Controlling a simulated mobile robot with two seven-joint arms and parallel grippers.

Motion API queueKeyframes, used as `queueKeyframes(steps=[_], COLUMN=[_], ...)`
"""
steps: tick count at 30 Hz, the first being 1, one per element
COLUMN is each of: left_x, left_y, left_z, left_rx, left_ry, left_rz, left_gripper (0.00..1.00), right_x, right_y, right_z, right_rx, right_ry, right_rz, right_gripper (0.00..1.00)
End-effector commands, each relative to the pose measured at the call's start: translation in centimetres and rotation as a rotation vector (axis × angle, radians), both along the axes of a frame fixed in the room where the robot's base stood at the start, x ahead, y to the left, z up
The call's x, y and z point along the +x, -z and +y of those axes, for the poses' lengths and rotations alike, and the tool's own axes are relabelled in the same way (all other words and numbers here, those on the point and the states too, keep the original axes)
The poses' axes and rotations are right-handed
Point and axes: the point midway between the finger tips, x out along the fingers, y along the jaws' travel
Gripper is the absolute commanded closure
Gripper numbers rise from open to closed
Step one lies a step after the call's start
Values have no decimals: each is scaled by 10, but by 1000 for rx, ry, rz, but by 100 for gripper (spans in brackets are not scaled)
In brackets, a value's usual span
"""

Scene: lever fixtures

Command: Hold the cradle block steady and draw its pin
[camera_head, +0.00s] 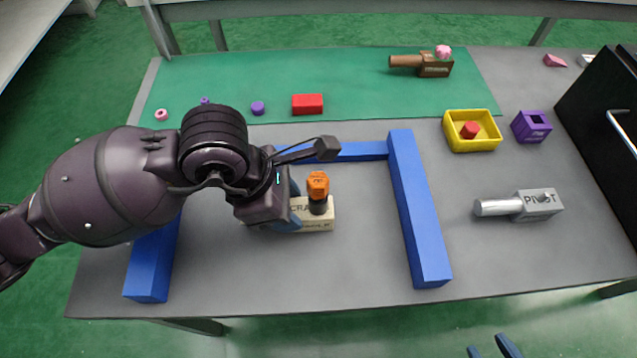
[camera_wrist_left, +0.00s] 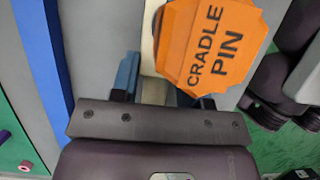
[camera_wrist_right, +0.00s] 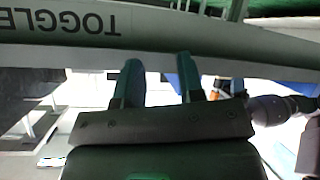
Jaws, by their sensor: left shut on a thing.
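The cradle block (camera_head: 318,223) is a pale block inside the blue frame. The cradle pin (camera_head: 317,186), with an orange head and dark collar, stands upright in it. Its labelled orange head (camera_wrist_left: 212,48) fills the upper middle of the left wrist view. My left gripper (camera_head: 292,214) reaches in from the left and is shut on the block, beside the pin, hiding the block's left part. My right gripper (camera_head: 491,346) shows only its blue fingertips at the bottom edge. In the right wrist view its fingers (camera_wrist_right: 159,78) are apart with nothing between them.
Blue bars (camera_head: 418,215) border the block on the left, back and right. To the right lie a grey PIVOT block (camera_head: 541,204) with a silver cylinder, a yellow tray (camera_head: 452,139) and a purple box (camera_head: 531,127). The table's front right is clear.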

Motion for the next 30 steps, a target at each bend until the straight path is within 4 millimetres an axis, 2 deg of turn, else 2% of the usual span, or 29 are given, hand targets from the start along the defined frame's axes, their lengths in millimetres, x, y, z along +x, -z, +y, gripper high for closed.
queueKeyframes(steps=[9,18,26,30], left_x=[0,0,0,0], left_y=[1,1,1,1], left_z=[0,0,0,0], left_rx=[1,2,2,2], left_ry=[0,1,1,0], left_rz=[1,2,2,2], left_gripper=[86,86,86,86], right_x=[22,18,3,6], right_y=[-26,-53,-69,-74], right_z=[63,121,155,167], right_rx=[-505,-1044,-1447,-1653], right_ry=[-483,-858,-1023,-1036], right_rz=[-287,-686,-1024,-1131], right_gripper=[65,65,65,65])
